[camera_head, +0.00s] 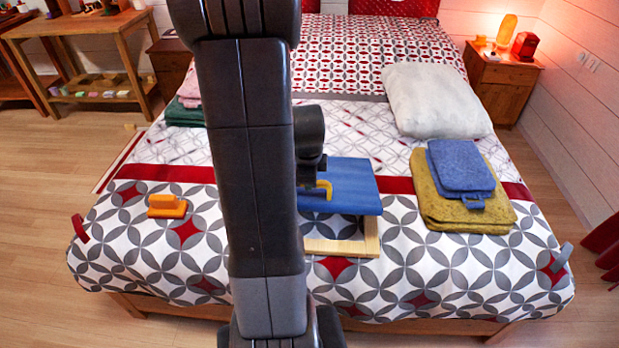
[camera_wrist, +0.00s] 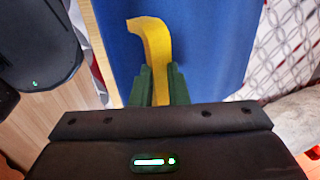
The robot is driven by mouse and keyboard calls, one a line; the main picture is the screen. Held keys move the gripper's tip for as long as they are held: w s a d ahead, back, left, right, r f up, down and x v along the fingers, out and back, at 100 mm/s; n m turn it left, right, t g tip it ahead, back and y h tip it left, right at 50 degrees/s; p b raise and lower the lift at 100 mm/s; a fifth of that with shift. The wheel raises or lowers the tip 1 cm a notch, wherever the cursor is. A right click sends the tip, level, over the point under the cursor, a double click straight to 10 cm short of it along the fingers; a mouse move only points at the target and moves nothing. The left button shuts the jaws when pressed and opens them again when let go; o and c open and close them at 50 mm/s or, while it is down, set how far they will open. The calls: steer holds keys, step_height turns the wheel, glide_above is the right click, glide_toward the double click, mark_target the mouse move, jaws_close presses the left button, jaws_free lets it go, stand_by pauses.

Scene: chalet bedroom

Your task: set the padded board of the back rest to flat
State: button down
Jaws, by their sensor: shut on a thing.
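The back rest lies on the bed, with a blue padded board (camera_head: 352,188) above a light wooden frame (camera_head: 345,247). The board looks raised from the frame at the near side; its exact tilt is hard to tell. A yellow handle (camera_head: 326,186) sits at the board's edge. In the wrist view the blue board (camera_wrist: 200,50) fills the middle, and the yellow handle (camera_wrist: 155,45) runs down between my green fingertips. My gripper (camera_wrist: 160,85) is shut on this handle. My arm hides the left part of the back rest in the head view.
Folded yellow and blue cloths (camera_head: 462,190) lie right of the back rest, below a white pillow (camera_head: 435,98). An orange block with a handle (camera_head: 167,206) lies at left. Green and pink folded cloths (camera_head: 186,110) lie further back. Bare patterned cover (camera_head: 420,270) lies in front.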

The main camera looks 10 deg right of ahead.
mark_target(307, 206)
steer(key=shift+t, duration=0.6)
steer(key=s+f+b, duration=0.1)
steer(key=f+b, duration=0.1)
steer(key=b, duration=0.1)
steer(key=s+f+b, duration=0.1)
steer(key=f+b, duration=0.2)
steer(key=s+a+f+b, duration=0.1)
steer(key=f+b, duration=0.1)
steer(key=b, duration=0.1)
steer(key=shift+s+f, duration=0.2)
steer(key=shift+f, duration=0.15)
steer(key=shift+s+a+f+b, duration=0.1)
steer(key=shift+s+f+b, duration=0.3)
steer(key=shift+f+b, duration=0.35)
steer(key=shift+s+a+f+b, duration=0.1)
steer(key=shift+s+f+b, duration=0.25)
steer(key=shift+f+b, duration=0.4)
steer(key=shift+f, duration=0.1)
steer(key=c, duration=1.5)
jaws_free()
steer(key=shift+w, duration=0.1)
steer(key=shift+o, duration=0.5)
steer(key=shift+w+r, duration=0.1)
steer(key=shift+r, duration=0.1)
